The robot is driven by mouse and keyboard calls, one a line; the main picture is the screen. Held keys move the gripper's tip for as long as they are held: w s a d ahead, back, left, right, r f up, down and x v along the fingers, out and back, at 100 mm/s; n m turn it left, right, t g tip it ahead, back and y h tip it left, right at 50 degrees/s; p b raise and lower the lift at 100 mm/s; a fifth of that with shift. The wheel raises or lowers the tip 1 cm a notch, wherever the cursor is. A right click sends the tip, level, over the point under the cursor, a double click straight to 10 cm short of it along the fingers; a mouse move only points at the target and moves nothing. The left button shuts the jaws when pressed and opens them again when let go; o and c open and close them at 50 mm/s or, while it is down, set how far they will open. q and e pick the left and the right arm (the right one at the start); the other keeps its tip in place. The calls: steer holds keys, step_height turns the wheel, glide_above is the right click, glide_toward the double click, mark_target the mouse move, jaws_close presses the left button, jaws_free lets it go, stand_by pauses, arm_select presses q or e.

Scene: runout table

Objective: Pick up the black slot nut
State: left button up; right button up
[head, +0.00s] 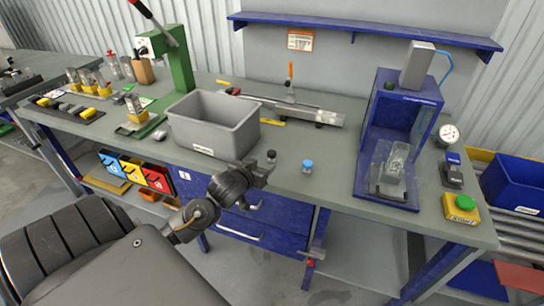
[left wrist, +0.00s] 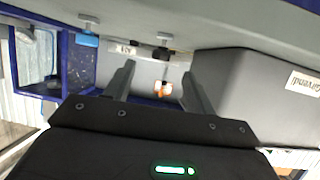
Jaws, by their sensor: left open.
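The black slot nut (head: 271,156) is a small dark piece near the front edge of the grey table, left of a similar blue piece (head: 307,166). My left gripper (head: 262,174) is at the table's front edge, just short of the black nut and apart from it. In the left wrist view, which looks upside down, the black nut (left wrist: 162,52) lies ahead, between the lines of the two open, empty fingers (left wrist: 159,82). The blue piece (left wrist: 88,39) is outside the fingers, to the left there. My right gripper does not show.
A grey bin (head: 213,125) stands left of the nut; its wall (left wrist: 270,90) is close beside a finger in the wrist view. A blue press frame (head: 400,130) stands to the right. A metal rail (head: 290,107) lies behind. The table around the nut is clear.

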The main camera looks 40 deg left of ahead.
mark_target(272, 156)
arm_select(q)
steer(key=x, duration=0.5)
steer(key=shift+w+f+p, duration=0.2)
steer(key=shift+w+p, duration=0.05)
steer(key=shift+p, duration=0.05)
steer(key=shift+w+a, duration=0.2)
steer(key=shift+w, duration=0.05)
steer(key=p+x, duration=0.1)
steer(key=x, duration=0.2)
steer(key=shift+w+a+f, duration=0.2)
steer(key=shift+w, duration=0.05)
steer(key=shift+w+f, duration=0.2)
steer(key=shift+w, duration=0.2)
steer(key=c, duration=1)
steer(key=shift+c, duration=0.2)
